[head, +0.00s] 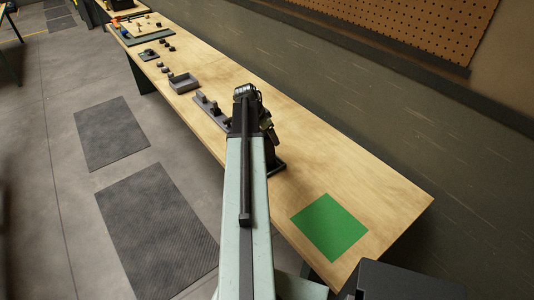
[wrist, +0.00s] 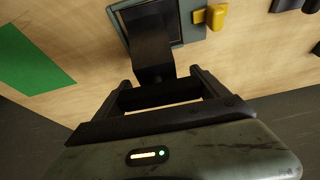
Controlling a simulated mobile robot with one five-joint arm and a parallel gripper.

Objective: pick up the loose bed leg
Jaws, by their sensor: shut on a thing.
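My gripper (wrist: 160,82) is at the bottom of a grey-green frame in the wrist view, its two dark fingers either side of a dark piece. The dark piece (wrist: 152,58), which I take to be the loose bed leg, reaches from the frame (wrist: 192,30) down between the fingers. Its outline blends with the dark fingers, so the exact contact is hard to see. In the head view my own arm hides most of the gripper and the leg. Only a dark edge of the frame (head: 276,170) shows beside the arm.
A green mat (head: 330,227) lies on the wooden bench (head: 385,205) to the right, with bare wood around it. A small yellow part (wrist: 215,17) sits beside the frame. A wall runs behind.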

